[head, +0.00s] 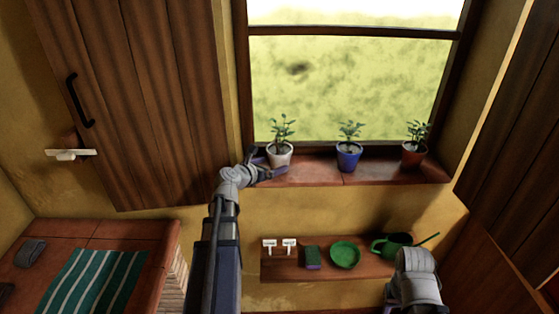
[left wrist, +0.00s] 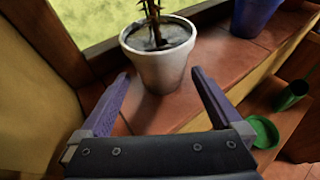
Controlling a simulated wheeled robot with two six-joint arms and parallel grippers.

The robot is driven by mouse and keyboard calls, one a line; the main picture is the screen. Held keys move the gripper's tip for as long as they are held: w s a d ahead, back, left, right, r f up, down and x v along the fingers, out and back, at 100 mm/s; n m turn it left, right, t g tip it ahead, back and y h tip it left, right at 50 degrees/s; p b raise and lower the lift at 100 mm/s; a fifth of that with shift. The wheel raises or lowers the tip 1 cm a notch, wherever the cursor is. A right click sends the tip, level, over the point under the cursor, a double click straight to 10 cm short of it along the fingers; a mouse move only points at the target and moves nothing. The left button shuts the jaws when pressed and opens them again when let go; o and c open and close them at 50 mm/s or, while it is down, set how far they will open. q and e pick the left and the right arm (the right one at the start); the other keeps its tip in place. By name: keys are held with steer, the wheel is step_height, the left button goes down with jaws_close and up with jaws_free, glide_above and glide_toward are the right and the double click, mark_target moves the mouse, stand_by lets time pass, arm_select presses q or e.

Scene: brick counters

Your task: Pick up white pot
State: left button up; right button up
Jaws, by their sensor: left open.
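The white pot (head: 279,158) holds a small green plant and stands upright at the left end of the brick windowsill. My left gripper (head: 262,163) is at the sill, right beside the white pot. In the left wrist view the white pot (left wrist: 160,62) is just beyond the fingertips. The left gripper (left wrist: 159,82) is open and empty, its two purple fingers spread with the pot ahead of the gap. Part of my right arm shows at the lower right of the head view, but the state of its fingers cannot be made out.
A blue pot (head: 348,155) and a terracotta pot (head: 412,154) stand further right on the sill (head: 315,172). A lower shelf (head: 280,268) holds a green bowl (head: 344,254), a sponge (head: 312,257) and a green watering can (head: 392,245). A wooden door (head: 140,90) is at left.

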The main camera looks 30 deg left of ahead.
arm_select(q)
steer(key=shift+b+x, duration=0.9)
steer(key=shift+x, duration=2.05)
steer(key=shift+s, duration=0.1)
steer(key=shift+c, duration=0.6)
jaws_close()
arm_select(e)
steer(key=shift+f, duration=0.95)
arm_select(q)
steer(key=shift+r, duration=0.2)
arm_select(e)
steer(key=shift+r, duration=0.15)
